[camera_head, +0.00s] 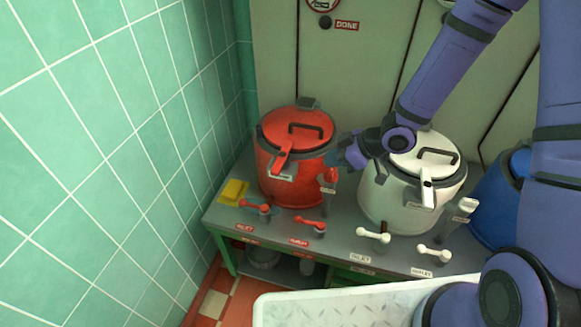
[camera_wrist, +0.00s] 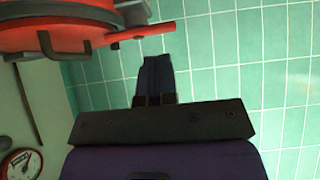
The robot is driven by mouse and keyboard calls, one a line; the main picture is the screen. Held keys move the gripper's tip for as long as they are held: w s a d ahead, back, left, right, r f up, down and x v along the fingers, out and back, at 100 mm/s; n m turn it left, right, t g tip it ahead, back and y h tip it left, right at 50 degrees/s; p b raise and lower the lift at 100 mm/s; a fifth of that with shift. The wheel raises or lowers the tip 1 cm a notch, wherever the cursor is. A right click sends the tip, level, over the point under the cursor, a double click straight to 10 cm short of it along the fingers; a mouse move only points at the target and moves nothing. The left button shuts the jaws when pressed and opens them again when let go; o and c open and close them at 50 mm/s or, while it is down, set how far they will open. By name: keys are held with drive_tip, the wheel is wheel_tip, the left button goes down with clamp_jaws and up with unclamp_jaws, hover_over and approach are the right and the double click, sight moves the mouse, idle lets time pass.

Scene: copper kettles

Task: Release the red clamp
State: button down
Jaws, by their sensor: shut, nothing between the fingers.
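The red kettle (camera_head: 283,188) stands on the grey bench, with its red lid and black lid handle on top. The red clamp (camera_head: 284,156) is a lever on the lid's front edge, slanting down over the rim. My gripper (camera_head: 346,154) is shut and empty beside the kettle's right side, apart from the clamp. In the wrist view my shut fingers (camera_wrist: 156,72) point toward green tiles. The red clamp lever (camera_wrist: 150,31) sticks out from the lid (camera_wrist: 55,22) just beyond the fingertips, with a visible gap. My fingertips are small in the head view.
A white kettle (camera_head: 395,204) with its own white clamp stands to the right, under my forearm. A blue vessel (camera_head: 492,210) is farther right. Red and white valve levers line the bench front (camera_head: 340,262).

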sight(282, 157)
drive_tip(key=a+r+x, duration=0.1)
drive_tip(key=r+x, duration=0.1)
drive_tip(key=x, duration=1.1)
drive_tip(key=shift+w+a, duration=0.35)
